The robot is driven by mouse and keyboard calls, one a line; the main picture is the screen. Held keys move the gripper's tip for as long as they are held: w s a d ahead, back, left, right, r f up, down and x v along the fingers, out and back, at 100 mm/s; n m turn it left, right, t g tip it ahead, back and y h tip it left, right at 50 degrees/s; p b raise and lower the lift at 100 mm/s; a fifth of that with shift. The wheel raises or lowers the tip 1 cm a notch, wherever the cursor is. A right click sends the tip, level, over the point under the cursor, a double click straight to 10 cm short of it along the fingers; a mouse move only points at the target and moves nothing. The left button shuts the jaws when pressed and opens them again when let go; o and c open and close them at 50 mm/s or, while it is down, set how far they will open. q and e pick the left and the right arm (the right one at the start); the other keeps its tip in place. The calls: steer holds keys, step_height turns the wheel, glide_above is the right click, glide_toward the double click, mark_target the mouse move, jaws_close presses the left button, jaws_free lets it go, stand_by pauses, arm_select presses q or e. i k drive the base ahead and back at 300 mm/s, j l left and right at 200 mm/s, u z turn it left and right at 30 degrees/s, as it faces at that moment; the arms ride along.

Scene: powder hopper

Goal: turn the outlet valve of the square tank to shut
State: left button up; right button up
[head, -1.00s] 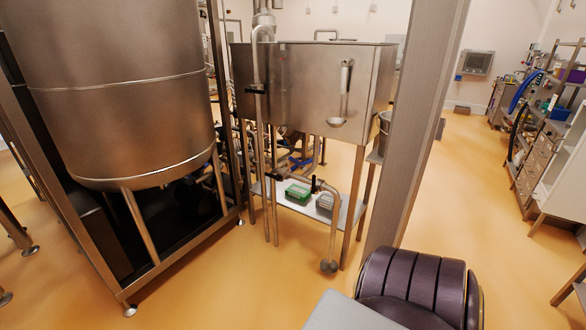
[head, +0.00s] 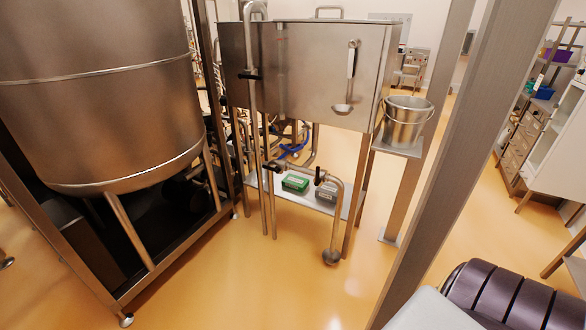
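The square tank (head: 305,75) is a steel box on legs in the middle of the head view. A ladle (head: 348,85) hangs on its front. Below it an outlet pipe (head: 338,205) bends down to a round end near the floor. A small dark upright handle (head: 319,176), apparently the outlet valve, stands on this pipe. Another dark handle (head: 272,165) sits farther left on the pipework, and one (head: 249,75) on the tall pipe. Neither of my grippers is in view.
A large round tank (head: 100,90) in a steel frame stands at left. A steel post (head: 460,140) rises at right, with a bucket (head: 405,120) on a stand behind it. Open floor lies in front.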

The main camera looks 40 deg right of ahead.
mark_target(277, 170)
steer(key=i+z, duration=0.25)
steer(key=z, duration=0.15)
steer(key=i+j+z, duration=0.1)
steer(key=i+z, duration=0.65)
steer(key=k+j, duration=0.05)
steer(key=k, duration=0.05)
